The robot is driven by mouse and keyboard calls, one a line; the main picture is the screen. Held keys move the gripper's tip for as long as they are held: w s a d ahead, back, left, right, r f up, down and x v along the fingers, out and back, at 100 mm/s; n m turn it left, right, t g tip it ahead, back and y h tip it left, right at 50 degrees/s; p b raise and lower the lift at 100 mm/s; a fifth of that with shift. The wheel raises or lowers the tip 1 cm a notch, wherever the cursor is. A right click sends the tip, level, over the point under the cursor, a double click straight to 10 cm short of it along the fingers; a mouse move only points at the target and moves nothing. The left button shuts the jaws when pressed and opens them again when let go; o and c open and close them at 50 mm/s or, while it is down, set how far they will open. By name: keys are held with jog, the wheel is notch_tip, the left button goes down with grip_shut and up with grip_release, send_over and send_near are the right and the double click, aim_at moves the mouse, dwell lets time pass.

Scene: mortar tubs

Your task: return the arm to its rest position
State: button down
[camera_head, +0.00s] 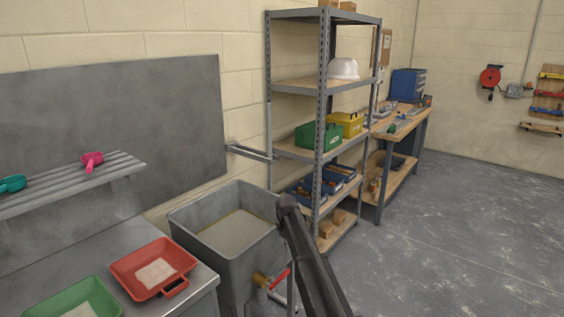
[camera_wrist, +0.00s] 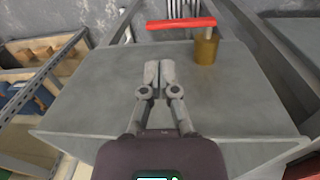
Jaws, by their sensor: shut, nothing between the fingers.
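My gripper (camera_wrist: 159,72) is in the wrist view, its two fingertips together with nothing between them. Behind the fingers is the grey wall of a tub (camera_wrist: 240,95); whether they touch it I cannot tell. In the head view the same grey tub (camera_head: 205,262) stands at the centre left with a greyish fill inside. My dark arm (camera_head: 318,270) rises from the bottom edge to the tub's right side. My fingers cannot be made out in the head view.
A brass tap (camera_wrist: 206,48) with a red lever (camera_wrist: 180,23) is on the tub's front. Red (camera_head: 182,252) and green (camera_head: 48,305) trays lie on the left bench. A shelf rack (camera_head: 321,140) stands behind the tub, a workbench (camera_head: 405,122) beyond. Floor at right is clear.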

jog(key=s+d+r+m+p, duration=0.1)
jog(key=s+d+m, duration=0.2)
jog(key=s, duration=0.8)
jog(key=s+d+r+m+p, duration=0.1)
jog(key=s+d+r+m, duration=0.1)
jog(key=s+d, duration=0.4)
jog(key=s+d+r+m+p, duration=0.1)
jog(key=s+d+m, duration=0.3)
jog(key=s, duration=1.1)
jog(key=shift+s+d+r+m+g+y+p, duration=0.15)
jog(key=shift+s+d+m+g+y+p, duration=0.2)
jog(key=shift+d+p, duration=0.3)
jog(key=shift+d, duration=0.1)
